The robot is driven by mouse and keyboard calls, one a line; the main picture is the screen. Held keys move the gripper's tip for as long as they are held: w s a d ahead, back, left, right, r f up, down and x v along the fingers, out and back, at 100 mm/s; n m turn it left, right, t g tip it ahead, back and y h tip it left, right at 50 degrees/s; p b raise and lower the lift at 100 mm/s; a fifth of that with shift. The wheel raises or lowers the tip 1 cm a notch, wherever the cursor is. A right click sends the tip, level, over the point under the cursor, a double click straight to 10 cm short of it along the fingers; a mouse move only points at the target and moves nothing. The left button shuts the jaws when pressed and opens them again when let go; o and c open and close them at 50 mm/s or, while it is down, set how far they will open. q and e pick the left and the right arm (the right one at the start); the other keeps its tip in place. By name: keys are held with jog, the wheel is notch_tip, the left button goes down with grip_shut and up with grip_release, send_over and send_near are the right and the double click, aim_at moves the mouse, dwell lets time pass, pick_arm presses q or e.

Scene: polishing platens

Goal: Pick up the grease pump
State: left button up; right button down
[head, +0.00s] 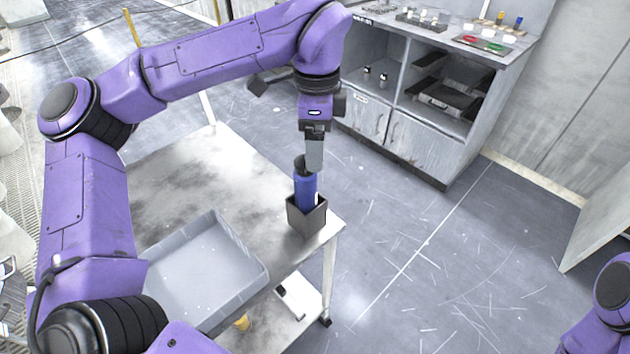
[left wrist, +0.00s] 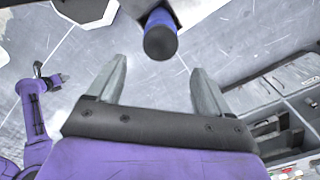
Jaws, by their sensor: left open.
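The grease pump (head: 305,188) is a blue cylinder with a dark top. It stands upright in a small dark square holder (head: 307,218) at the right corner of the metal table. My left gripper (head: 314,155) is just above and beside its top in the head view, pointing down. In the left wrist view, the pump (left wrist: 160,38) shows end-on with its dark cap, beyond the two spread fingertips (left wrist: 158,75). The fingers are open with nothing between them.
A grey tray (head: 262,268) lies on the metal table (head: 170,190), left of the holder. A cabinet with open shelves (head: 385,125) stands behind to the right, with small items on top. The floor between table and cabinet is clear.

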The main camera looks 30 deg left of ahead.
aim_at(305, 175)
pick_arm(q)
jog(key=shift+s+a+f, duration=0.2)
jog(key=shift+s+f, duration=0.1)
jog(key=shift+f, duration=0.3)
jog(key=shift+s+a+f, duration=0.2)
jog(key=shift+s+f, duration=0.05)
jog(key=shift+f, duration=0.35)
jog(key=f+p, duration=0.1)
jog(key=f, duration=0.1)
jog(key=a+f+p, duration=0.1)
jog(key=f, duration=0.2)
jog(key=shift+s+f, duration=0.15)
jog(key=shift+d+f, duration=0.1)
jog(key=shift+f, duration=0.15)
jog(key=c, duration=1.3)
pick_arm(e)
notch_tip(305, 175, up, 2)
jog(key=shift+s+r, duration=0.1)
jog(key=shift+s, duration=0.05)
